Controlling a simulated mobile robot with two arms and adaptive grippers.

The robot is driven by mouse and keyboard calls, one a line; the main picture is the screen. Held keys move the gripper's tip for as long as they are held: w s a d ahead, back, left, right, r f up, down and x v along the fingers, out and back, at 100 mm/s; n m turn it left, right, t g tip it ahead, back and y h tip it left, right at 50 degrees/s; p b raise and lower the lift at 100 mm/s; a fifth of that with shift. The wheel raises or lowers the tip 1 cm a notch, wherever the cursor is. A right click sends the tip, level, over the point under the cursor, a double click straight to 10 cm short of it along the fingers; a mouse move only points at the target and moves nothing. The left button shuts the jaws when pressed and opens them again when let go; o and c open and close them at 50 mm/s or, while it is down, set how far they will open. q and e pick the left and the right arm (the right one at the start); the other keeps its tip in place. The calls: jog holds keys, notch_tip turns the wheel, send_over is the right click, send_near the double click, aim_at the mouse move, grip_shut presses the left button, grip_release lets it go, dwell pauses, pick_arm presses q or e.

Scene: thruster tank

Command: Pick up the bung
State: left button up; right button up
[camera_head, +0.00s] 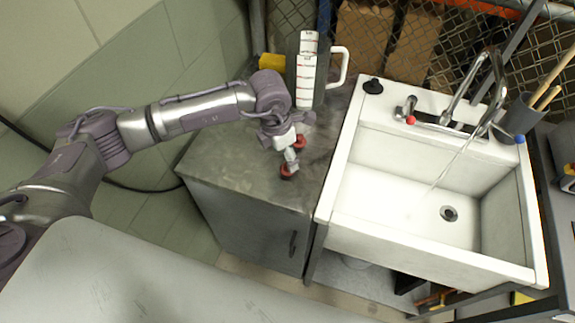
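The bung (373,86) looks like a small black stopper with a knob on top. It sits on the back left corner of the white sink's rim. My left gripper (297,145) is over the grey counter, to the left of the sink and apart from the bung. Its red-tipped fingers look spread, with nothing seen between them. My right gripper is not in view.
A measuring jug (309,75) with a white handle stands at the back of the counter (255,165). The sink (400,205) has a tap (452,120) with running water. A dark cup (517,120) with wooden sticks stands at its back right corner. A mesh fence closes off the back.

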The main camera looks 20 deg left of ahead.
pick_arm(q)
jog(key=shift+d+f+p, duration=0.1)
jog(key=shift+f+p, duration=0.35)
jog(key=shift+f, duration=0.1)
jog(key=f, duration=0.1)
jog(key=f+p, duration=0.1)
jog(key=f, duration=0.1)
jog(key=shift+w+d+f, duration=0.15)
jog(key=shift+d+f, duration=0.1)
jog(key=shift+f, duration=0.1)
jog(key=shift+w+f, duration=0.1)
jog(key=shift+f, duration=0.3)
jog(key=c, duration=0.9)
